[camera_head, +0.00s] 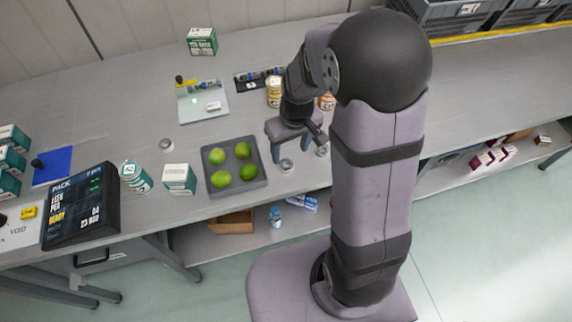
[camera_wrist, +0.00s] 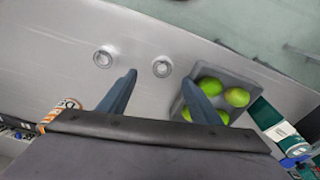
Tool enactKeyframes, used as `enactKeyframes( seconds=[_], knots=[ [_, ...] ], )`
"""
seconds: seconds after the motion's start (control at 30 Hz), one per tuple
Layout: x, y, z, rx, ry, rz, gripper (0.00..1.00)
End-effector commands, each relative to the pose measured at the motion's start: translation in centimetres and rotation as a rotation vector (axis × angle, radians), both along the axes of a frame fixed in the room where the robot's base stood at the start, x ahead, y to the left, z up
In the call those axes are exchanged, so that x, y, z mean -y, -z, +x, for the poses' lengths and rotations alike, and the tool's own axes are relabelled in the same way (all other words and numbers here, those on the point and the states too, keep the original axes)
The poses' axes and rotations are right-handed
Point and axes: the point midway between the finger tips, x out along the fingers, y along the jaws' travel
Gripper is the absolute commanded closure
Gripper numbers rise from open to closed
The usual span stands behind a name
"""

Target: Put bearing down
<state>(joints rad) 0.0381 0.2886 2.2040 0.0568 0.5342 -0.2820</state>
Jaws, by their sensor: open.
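A small metal bearing (camera_head: 286,164) lies flat on the grey bench near its front edge, just right of the fruit tray. It also shows as a ring in the wrist view (camera_wrist: 162,67), in line with the gap between my fingertips and not gripped. A second bearing (camera_head: 321,151) lies to its right, partly beside my arm, and shows at left in the wrist view (camera_wrist: 103,58). My gripper (camera_head: 291,152) points down over the bench, open and empty, its two fingers apart in the wrist view (camera_wrist: 160,76). Its exact height above the bench is hard to tell.
A grey tray (camera_head: 208,189) of green fruit stands close left of my gripper. Cans (camera_head: 274,92) stand behind the wrist. A similar round metal piece (camera_head: 166,145) lies farther left. Boxes and a dark display (camera_head: 82,208) fill the left. Bare bench lies behind the tray.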

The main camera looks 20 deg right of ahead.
Motion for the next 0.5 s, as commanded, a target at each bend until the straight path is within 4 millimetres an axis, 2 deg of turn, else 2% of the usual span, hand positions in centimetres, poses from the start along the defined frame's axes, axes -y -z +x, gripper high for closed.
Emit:
enactKeyframes(
  seconds=[0.3,0.5],
  knots=[
    [-0.1,1.8,0.2,-0.001,-0.001,0.0,0.42],
    [-0.1,2.1,0.3,0.0,-0.001,-0.001,0.42]
  ],
)
